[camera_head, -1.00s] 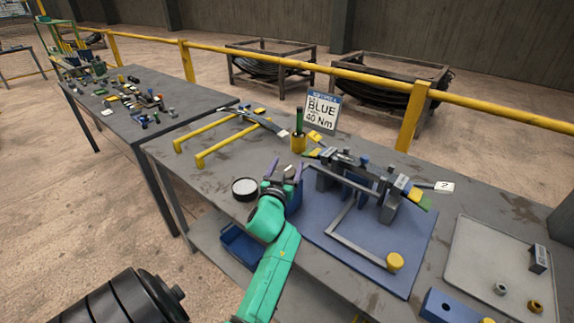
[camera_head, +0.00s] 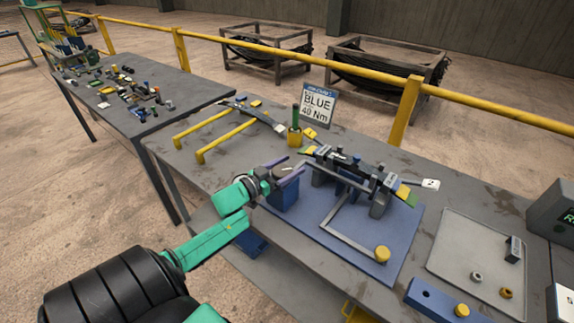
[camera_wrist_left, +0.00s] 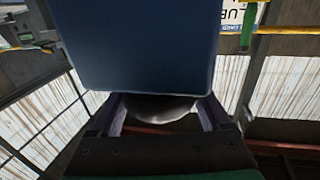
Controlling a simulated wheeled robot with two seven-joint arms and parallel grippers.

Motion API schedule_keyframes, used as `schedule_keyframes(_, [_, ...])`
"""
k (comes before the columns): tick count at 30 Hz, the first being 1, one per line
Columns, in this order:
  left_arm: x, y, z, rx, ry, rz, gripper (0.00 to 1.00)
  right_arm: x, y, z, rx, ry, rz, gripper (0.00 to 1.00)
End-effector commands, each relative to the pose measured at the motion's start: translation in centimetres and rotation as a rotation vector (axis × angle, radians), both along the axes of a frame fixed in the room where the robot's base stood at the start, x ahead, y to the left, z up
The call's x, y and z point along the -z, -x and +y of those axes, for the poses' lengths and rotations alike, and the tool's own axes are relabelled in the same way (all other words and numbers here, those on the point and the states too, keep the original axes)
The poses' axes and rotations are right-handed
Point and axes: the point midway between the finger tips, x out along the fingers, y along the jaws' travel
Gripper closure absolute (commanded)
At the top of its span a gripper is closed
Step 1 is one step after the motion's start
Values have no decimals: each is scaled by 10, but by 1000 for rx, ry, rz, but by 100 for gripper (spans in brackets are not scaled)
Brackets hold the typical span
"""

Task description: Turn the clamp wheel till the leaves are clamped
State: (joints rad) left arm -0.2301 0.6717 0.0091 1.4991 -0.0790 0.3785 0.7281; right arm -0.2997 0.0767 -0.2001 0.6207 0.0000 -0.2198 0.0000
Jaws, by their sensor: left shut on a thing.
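The clamp fixture stands on a blue base plate (camera_head: 370,238), with dark leaves (camera_head: 345,160) lying across its grey posts. The leaves' ends show yellow and green. My left gripper (camera_head: 284,171) is at the fixture's left end, beside a blue block (camera_head: 284,196). Its purple fingers are shut on a grey-white round piece, which looks like the clamp wheel (camera_wrist_left: 160,107), in the left wrist view. The blue block (camera_wrist_left: 145,45) hides much of it there. A bent grey bar with a yellow knob (camera_head: 382,254) lies in front of the leaves. My right gripper is not in view.
A sign reading BLUE 40 Nm (camera_head: 318,106) stands behind a yellow cup (camera_head: 294,138). A grey tray (camera_head: 455,277) with small parts is at right. Yellow rails (camera_head: 222,146) are at left. A second table (camera_head: 180,92) with many parts stands beyond.

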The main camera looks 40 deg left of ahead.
Motion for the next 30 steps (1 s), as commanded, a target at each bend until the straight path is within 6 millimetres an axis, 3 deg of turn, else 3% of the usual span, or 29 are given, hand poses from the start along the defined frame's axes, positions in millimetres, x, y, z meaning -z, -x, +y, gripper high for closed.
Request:
schedule_keyframes(21, [0, 0, -3, 94, -2, 0, 75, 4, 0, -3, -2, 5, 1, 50])
schedule_keyframes(22, [0, 0, -3, 94, -2, 0, 12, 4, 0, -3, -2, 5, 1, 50])
schedule_keyframes(23, [0, 0, -3, 94, -2, 0, 1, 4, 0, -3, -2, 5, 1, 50])
schedule_keyframes(30, [0, 1, -3, 93, -1, 0, 0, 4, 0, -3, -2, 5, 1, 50])
